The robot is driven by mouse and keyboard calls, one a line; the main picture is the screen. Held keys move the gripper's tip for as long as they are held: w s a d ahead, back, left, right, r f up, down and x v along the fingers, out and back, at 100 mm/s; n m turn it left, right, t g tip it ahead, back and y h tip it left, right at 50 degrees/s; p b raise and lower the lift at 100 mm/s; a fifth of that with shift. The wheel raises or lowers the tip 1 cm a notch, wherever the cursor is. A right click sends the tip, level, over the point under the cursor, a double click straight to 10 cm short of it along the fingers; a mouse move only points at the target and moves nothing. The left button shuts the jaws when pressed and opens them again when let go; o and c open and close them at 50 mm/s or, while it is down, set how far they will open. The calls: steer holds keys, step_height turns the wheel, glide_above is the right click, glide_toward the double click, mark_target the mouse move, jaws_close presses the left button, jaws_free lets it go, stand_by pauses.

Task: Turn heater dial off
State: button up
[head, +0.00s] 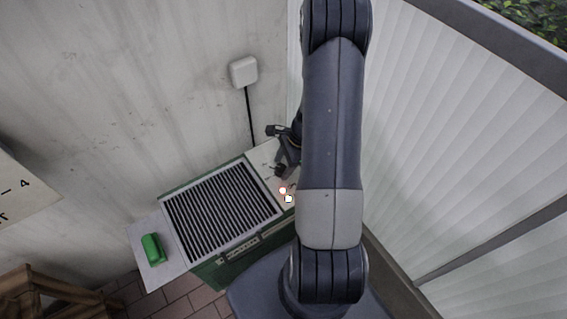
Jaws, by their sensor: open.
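The heater is a green box with a dark slatted grille (220,208) on top, low in the middle of the head view. A pale control panel (262,157) lies at the grille's right end, with small dark marks on it. My gripper (274,150) is over this panel, with its dark fingers apart and nothing seen between them. A small white round spot (282,190) and a white square spot (288,199) show at the panel's near part. I cannot tell whether either is on the dial. My arm hides the panel's right side, and the dial is not clearly seen.
A green object (152,249) lies on a pale side shelf (175,266) left of the grille. A white wall box (243,71) has a black cable (249,118) running down behind the heater. A wooden item (40,295) stands at lower left. White slatted panels (450,140) close off the right.

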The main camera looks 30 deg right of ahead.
steer(key=shift+c, duration=0.4)
steer(key=c, duration=0.9)
steer(key=shift+n, duration=0.3)
steer(key=n, duration=0.1)
steer(key=n+g+b, duration=0.1)
steer(key=n, duration=0.1)
steer(key=n+g+b, duration=0.1)
steer(key=n, duration=0.1)
steer(key=shift+w+f, duration=0.1)
steer(key=shift+w, duration=0.15)
steer(key=n+g+b, duration=0.1)
steer(key=n, duration=0.2)
steer(key=n+g+h, duration=0.1)
steer(key=n, duration=0.2)
steer(key=shift+w+a+b, duration=0.1)
steer(key=shift+w+b, duration=0.1)
steer(key=shift+b, duration=0.2)
steer(key=shift+n, duration=0.3)
steer(key=o, duration=1)
